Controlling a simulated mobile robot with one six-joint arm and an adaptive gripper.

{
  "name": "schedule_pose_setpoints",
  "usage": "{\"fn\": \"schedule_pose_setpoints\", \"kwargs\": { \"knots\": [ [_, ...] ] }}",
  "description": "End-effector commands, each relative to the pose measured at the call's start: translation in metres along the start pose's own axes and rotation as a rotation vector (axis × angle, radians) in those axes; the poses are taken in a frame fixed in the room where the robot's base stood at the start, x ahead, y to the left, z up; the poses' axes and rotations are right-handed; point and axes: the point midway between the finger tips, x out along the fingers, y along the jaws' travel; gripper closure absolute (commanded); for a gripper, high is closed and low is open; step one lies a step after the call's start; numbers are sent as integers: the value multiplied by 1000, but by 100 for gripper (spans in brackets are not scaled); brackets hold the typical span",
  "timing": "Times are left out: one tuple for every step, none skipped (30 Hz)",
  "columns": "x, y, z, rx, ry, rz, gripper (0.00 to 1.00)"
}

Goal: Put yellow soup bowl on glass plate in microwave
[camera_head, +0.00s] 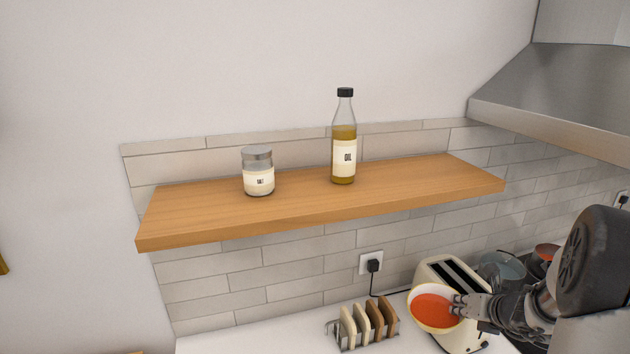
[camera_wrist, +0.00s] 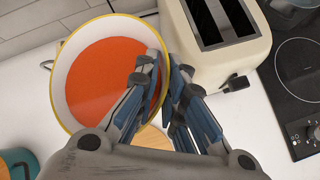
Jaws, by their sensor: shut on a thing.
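The yellow soup bowl (camera_head: 436,307) has a yellow rim, a white inside and orange-red soup in it. In the wrist view the bowl (camera_wrist: 105,75) fills the upper left. My gripper (camera_head: 459,303) is shut on the bowl's right rim, and in the wrist view its fingers (camera_wrist: 162,78) pinch the rim wall from both sides. The bowl is held in front of the toaster, above the white counter. Neither the microwave nor the glass plate is in view.
A cream toaster (camera_head: 445,275) stands close to the bowl. A rack with toast slices (camera_head: 368,322) is to its left. A wooden shelf (camera_head: 320,205) above holds a jar (camera_head: 258,172) and an oil bottle (camera_head: 344,140). A black hob (camera_wrist: 298,75) lies right.

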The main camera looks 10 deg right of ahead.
Motion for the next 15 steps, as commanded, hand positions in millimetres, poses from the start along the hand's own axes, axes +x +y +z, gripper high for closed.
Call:
{"fn": "schedule_pose_setpoints", "kwargs": {
  "knots": [
    [4, 13, -2, -12, 0, 13, 100],
    [5, 22, -4, -19, 3, 19, 100],
    [7, 36, -7, -31, 6, 29, 100],
    [9, 48, -11, -40, 10, 38, 100],
    [11, 61, -14, -49, 13, 48, 100],
    [12, 80, -20, -65, 19, 63, 100],
    [13, 94, -25, -76, 23, 73, 100],
    [14, 109, -32, -87, 28, 84, 100],
    [14, 128, -40, -102, 34, 100, 100],
    [13, 142, -46, -114, 37, 112, 100],
    [12, 156, -53, -124, 42, 122, 100],
    [11, 174, -63, -139, 47, 137, 100],
    [10, 186, -70, -150, 50, 148, 100],
    [8, 198, -78, -159, 55, 158, 100],
    [6, 212, -87, -172, 59, 171, 100]
  ]
}}
